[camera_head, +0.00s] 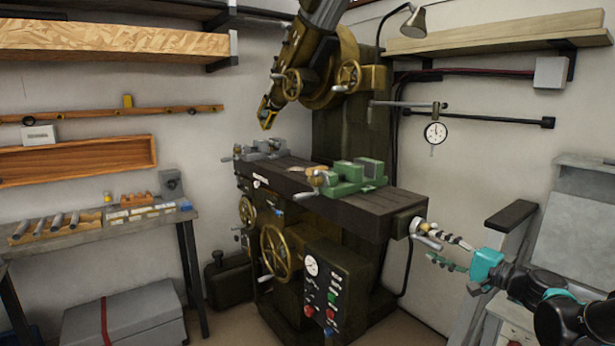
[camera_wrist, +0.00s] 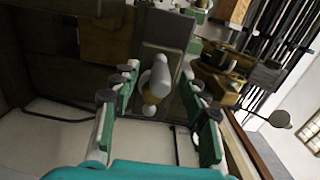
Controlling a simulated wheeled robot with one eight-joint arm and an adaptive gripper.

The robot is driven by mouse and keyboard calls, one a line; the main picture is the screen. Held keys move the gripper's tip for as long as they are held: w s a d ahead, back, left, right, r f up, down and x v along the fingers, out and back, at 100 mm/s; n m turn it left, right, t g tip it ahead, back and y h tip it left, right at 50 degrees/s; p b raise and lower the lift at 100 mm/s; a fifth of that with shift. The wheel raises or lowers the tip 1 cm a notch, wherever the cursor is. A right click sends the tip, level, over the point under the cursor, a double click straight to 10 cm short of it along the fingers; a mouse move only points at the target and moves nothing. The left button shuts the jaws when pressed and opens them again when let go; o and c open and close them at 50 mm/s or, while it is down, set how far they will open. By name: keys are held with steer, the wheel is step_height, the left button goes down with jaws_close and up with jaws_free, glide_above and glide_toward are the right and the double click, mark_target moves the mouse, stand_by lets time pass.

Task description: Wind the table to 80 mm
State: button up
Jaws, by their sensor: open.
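The table (camera_head: 345,205) is a long dark slab on the milling machine. A small crank (camera_head: 418,228) with a pale round end sits at the table's right end. I cannot tell how far the handle reaches between the pads. No table position reading is legible.
A green vise (camera_head: 350,180) and a grey vise (camera_head: 262,150) stand on the table. Brass handwheels (camera_head: 278,252) and a control panel (camera_head: 325,285) are on the machine's front. A dial gauge (camera_head: 434,133) hangs above right. A grey cabinet (camera_head: 575,230) stands at right.

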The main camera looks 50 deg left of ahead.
steer(key=shift+a, duration=0.4)
steer(key=shift+c, duration=0.3)
jaws_close()
stand_by(0.4)
